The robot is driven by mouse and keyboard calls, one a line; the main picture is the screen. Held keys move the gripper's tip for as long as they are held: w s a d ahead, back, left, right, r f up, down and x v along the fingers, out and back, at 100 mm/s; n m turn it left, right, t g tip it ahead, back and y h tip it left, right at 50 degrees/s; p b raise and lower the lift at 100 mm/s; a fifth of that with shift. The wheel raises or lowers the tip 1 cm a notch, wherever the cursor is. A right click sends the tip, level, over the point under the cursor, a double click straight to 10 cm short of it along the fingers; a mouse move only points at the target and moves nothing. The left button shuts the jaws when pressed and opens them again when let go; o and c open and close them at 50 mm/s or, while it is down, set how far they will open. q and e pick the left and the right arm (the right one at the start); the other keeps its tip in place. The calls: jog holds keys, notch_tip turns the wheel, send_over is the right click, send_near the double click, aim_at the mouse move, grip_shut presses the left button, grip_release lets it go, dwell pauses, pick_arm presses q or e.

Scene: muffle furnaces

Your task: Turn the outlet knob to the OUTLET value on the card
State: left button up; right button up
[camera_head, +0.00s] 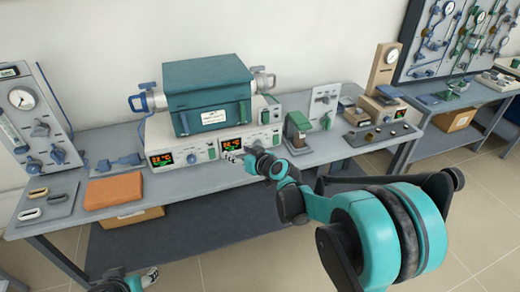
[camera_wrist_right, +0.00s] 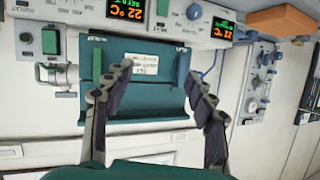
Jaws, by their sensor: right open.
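A white card (camera_head: 214,117) is on the front of the teal furnace box (camera_head: 207,77); the card also shows in the right wrist view (camera_wrist_right: 144,66), its writing too small to read. A white panel (camera_head: 324,100) with a green knob (camera_head: 325,122) stands right of the box. I cannot tell for certain which knob is the outlet one. My right gripper (camera_head: 235,156) is in front of the right display; its two fingers (camera_wrist_right: 157,92) are apart and empty in the wrist view. My left gripper (camera_head: 150,276) is low at the bottom edge, partly cut off.
An orange block (camera_head: 114,191) lies on the bench, left. A green-topped device (camera_head: 297,130) stands right of my right gripper. A gauge board (camera_head: 35,118) is far left. Bare bench front (camera_head: 180,182) is clear.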

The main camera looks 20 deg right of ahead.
jog(key=w+d+f+t, duration=0.3)
jog(key=w+d+f, duration=0.3)
jog(key=w, duration=0.2)
jog(key=w+d+f+m+h, duration=0.1)
jog(key=d+f, duration=0.1)
jog(key=f, duration=0.1)
jog(key=d+f+m+t+h, duration=0.1)
jog(key=d+f, duration=0.2)
jog(key=f, duration=0.1)
jog(key=w+d+f+m+h+p, duration=0.1)
jog(key=d+f+h, duration=0.1)
jog(key=d+f, duration=0.1)
jog(key=shift+w+f+t, duration=0.35)
jog(key=shift+f+t, duration=0.05)
jog(key=shift+f, duration=0.25)
jog(key=shift+w+d+f, duration=0.1)
jog(key=shift+w+d, duration=0.05)
jog(key=shift+w, duration=0.05)
jog(key=w+b, duration=0.2)
jog(key=w, duration=0.4)
jog(key=shift+w, duration=0.65)
jog(key=c, duration=1.2)
